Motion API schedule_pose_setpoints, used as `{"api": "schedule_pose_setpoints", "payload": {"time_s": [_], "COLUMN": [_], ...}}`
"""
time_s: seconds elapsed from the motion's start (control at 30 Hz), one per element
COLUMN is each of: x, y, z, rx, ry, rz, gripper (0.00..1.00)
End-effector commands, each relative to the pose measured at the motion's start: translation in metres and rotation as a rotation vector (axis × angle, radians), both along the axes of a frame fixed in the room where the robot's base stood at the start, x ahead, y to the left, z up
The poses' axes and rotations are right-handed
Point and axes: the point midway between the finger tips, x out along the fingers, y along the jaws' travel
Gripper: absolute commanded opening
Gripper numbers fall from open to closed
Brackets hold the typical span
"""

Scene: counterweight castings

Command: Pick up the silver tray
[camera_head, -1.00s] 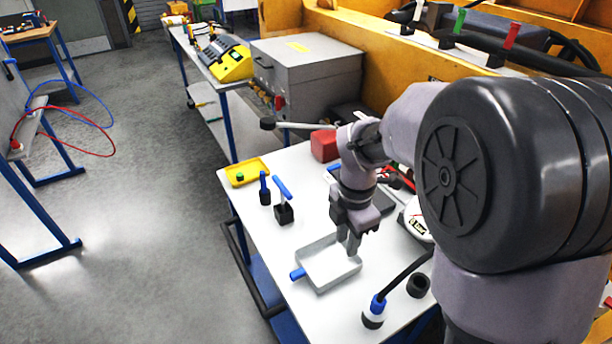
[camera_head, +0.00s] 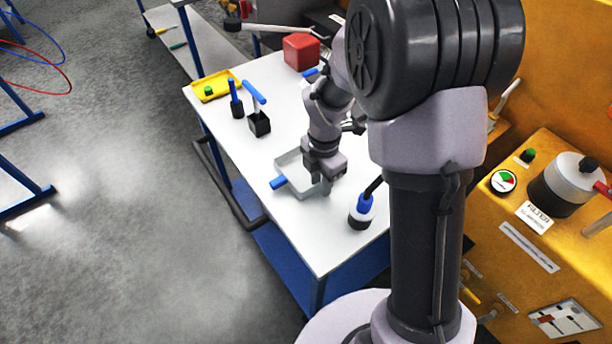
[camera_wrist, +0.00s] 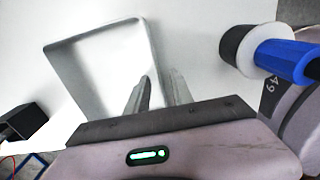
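The silver tray (camera_head: 284,162) is a shallow, square open tray lying flat on the white table, with a blue tab (camera_head: 278,182) at its left side. In the wrist view the tray (camera_wrist: 95,34) appears empty. My gripper (camera_head: 323,187) points down at the tray's right side. In the wrist view my gripper (camera_wrist: 159,82) has its two fingers apart, with the tray's near right wall running between them. A gap shows between the fingers, and contact with the wall cannot be made out.
A blue-topped, black-and-white cylinder (camera_head: 361,212) stands close right of the tray; it also shows in the wrist view (camera_wrist: 243,50). A black block with a blue handle (camera_head: 259,123), a yellow tray (camera_head: 217,86) and a red block (camera_head: 301,51) stand farther back. The front table corner is clear.

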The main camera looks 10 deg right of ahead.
Motion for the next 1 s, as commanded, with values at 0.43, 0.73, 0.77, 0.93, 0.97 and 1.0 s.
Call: {"api": "schedule_pose_setpoints", "payload": {"time_s": [0.43,0.73,0.77,0.93,0.97,1.0], "x": [0.0003,0.0004,0.0004,0.0004,0.0004,0.0004], "y": [-0.0001,-0.0001,-0.0001,-0.0001,-0.0001,-0.0001], "z": [-0.001,-0.0008,-0.0008,-0.0008,-0.0008,-0.0008], "rx": [0.0,0.001,0.001,0.001,0.001,0.001], "ry": [-0.001,-0.002,-0.002,-0.002,-0.002,-0.002], "rz": [-0.001,-0.001,-0.001,-0.001,-0.001,-0.001], "gripper": [0.0,0.0,0.0,0.0,0.0,0.0]}}
